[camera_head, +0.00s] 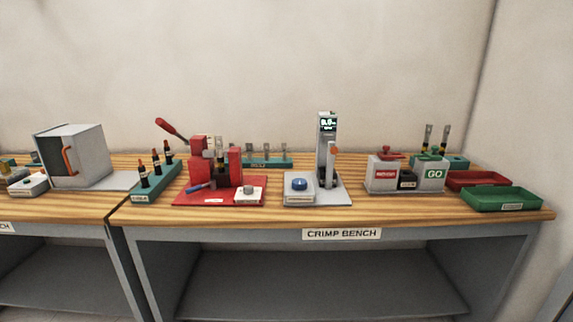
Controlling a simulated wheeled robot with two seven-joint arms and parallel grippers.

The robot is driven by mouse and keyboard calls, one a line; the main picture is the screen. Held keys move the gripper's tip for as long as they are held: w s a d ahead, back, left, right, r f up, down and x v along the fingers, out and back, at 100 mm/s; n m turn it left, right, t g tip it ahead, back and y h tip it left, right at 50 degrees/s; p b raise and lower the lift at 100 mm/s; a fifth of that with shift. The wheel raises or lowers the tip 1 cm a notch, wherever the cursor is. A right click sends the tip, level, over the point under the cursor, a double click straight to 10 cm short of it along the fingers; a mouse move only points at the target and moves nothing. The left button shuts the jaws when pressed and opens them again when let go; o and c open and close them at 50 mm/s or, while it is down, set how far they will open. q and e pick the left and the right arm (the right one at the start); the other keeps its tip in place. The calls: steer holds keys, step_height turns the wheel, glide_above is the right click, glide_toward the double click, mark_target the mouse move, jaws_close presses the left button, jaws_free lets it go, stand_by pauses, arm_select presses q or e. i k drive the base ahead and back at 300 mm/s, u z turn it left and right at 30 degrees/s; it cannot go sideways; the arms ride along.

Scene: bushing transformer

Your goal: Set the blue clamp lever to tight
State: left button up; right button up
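A small blue lever (198,187) sits low at the front left of the red press (236,167) on its red base plate. The lever lies slanted, its handle end toward the lower left. Its exact setting is too small to read. The press also has a long red-handled arm (171,129) raised to the upper left. A blue round knob or button (299,184) sits on a grey block to the right, at the foot of a grey column with a display. Neither of my grippers is in view.
A teal rack (157,184) with upright parts stands left of the press. A grey test column (327,140), a box with a GO label (433,174), a red tray (477,179) and a green tray (500,201) stand to the right. The bench's front strip is mostly clear.

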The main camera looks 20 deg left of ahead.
mark_target(212, 183)
steer(key=u, duration=2.5)
steer(key=i, duration=1.8)
steer(key=z, duration=3.25)
